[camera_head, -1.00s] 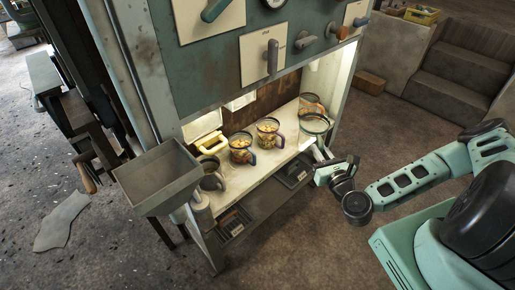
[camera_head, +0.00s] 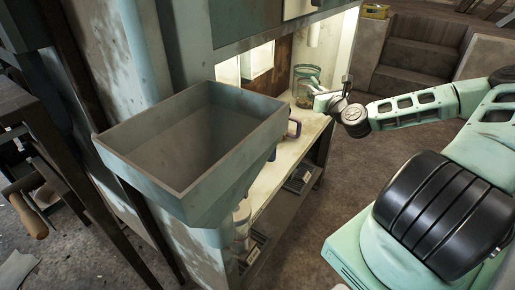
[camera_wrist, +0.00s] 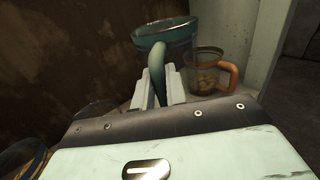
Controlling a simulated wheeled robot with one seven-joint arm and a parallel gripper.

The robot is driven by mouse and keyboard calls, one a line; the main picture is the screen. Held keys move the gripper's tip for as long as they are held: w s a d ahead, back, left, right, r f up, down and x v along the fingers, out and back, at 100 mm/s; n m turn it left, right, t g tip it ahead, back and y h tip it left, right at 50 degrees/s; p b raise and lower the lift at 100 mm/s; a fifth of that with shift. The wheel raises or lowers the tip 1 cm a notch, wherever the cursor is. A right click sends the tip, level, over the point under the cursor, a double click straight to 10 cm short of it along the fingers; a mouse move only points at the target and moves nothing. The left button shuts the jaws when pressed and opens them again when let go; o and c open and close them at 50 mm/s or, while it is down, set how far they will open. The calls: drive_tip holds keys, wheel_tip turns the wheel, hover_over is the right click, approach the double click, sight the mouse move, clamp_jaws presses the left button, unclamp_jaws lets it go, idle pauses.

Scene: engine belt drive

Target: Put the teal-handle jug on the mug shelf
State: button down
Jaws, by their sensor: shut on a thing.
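The teal-handle jug (camera_head: 308,72) is a glass vessel with a teal rim, at the far right end of the lit pale shelf (camera_head: 285,165) in the cabinet. My gripper (camera_head: 318,92) reaches it from the right. In the wrist view my gripper (camera_wrist: 158,88) has its two fingers closed around the teal handle of the jug (camera_wrist: 172,32). The jug looks upright; I cannot tell whether its base touches the shelf. An orange-handle mug (camera_wrist: 207,76) with brownish contents stands just right of the jug in the wrist view.
A large grey hopper (camera_head: 195,135) fills the front left in the head view and hides much of the shelf. A mug handle (camera_head: 294,128) shows past its edge. A pale post (camera_wrist: 245,40) stands right of the mug. Stairs (camera_head: 425,65) are at the back right.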

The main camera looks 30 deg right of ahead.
drive_tip(key=shift+w+f, duration=0.1)
drive_tip(key=shift+f, duration=0.15)
wheel_tip(320, 180, down, 9)
drive_tip(key=b, duration=0.3)
drive_tip(key=shift+f, duration=0.2)
drive_tip(key=shift+f, duration=0.2)
drive_tip(key=c, duration=1.4)
unclamp_jaws()
drive_tip(key=shift+c, duration=0.2)
